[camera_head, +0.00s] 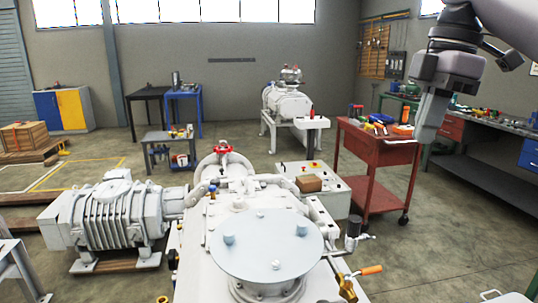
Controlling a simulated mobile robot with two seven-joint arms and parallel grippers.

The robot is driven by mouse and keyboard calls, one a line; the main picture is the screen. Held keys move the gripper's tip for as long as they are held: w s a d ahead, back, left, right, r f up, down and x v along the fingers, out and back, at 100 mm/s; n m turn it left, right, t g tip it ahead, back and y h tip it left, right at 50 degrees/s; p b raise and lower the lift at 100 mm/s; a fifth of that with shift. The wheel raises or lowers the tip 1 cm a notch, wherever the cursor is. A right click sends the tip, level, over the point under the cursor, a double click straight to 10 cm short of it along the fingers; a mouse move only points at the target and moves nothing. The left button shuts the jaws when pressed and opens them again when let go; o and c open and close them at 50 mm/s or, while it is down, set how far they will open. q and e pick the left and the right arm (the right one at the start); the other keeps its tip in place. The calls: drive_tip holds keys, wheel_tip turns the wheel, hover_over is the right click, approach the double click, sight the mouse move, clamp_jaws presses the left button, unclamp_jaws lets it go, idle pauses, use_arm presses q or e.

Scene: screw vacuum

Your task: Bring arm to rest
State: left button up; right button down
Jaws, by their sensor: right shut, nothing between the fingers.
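My right arm comes in from the upper right corner. Its gripper (428,122) points down, shut and empty, in front of the right part of the red tool cart. It is apart from the vacuum pump and to the right of it. The grey-white vacuum pump (190,262) fills the lower middle, with a round flat lid (266,246) on top. Bolt-like knobs stand on the lid. My left gripper is not in view.
A red cart (372,152) with tools stands right of centre. A finned motor (115,222) is at the left of the pump. A workbench (490,130) runs along the right wall. An orange-handled valve (370,270) sticks out at the pump's right. Floor at lower right is mostly clear.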

drive_tip(key=s+d+f+m+t+y, duration=0.1)
drive_tip(key=s+d+m, duration=0.15)
drive_tip(key=d, duration=0.95)
drive_tip(key=s+d+f+m+y, duration=0.1)
drive_tip(key=s+d+f+m, duration=0.15)
drive_tip(key=d, duration=0.85)
drive_tip(key=w+a+f+m+h, duration=0.1)
drive_tip(key=w+f, duration=0.3)
drive_tip(key=f, duration=0.7)
drive_tip(key=w+a+f+m+h, duration=0.1)
drive_tip(key=w+f+m+h, duration=0.15)
drive_tip(key=f, duration=0.75)
wheel_tip(320, 180, down, 17)
drive_tip(key=s+a+t+h, duration=0.1)
drive_tip(key=t, duration=0.1)
drive_tip(key=s+a+f+t, duration=0.2)
drive_tip(key=s+f+t, duration=0.2)
drive_tip(key=s+f, duration=0.6)
drive_tip(key=s+a+f+n+t+y, duration=0.15)
drive_tip(key=s+a, duration=0.35)
drive_tip(key=s, duration=0.7)
drive_tip(key=s+a+f+m+t+y, duration=0.1)
drive_tip(key=a+m, duration=0.7)
drive_tip(key=a, duration=0.8)
drive_tip(key=shift+a+f+m+t, duration=0.3)
drive_tip(key=shift+f+m+t, duration=0.15)
drive_tip(key=shift+f, duration=0.15)
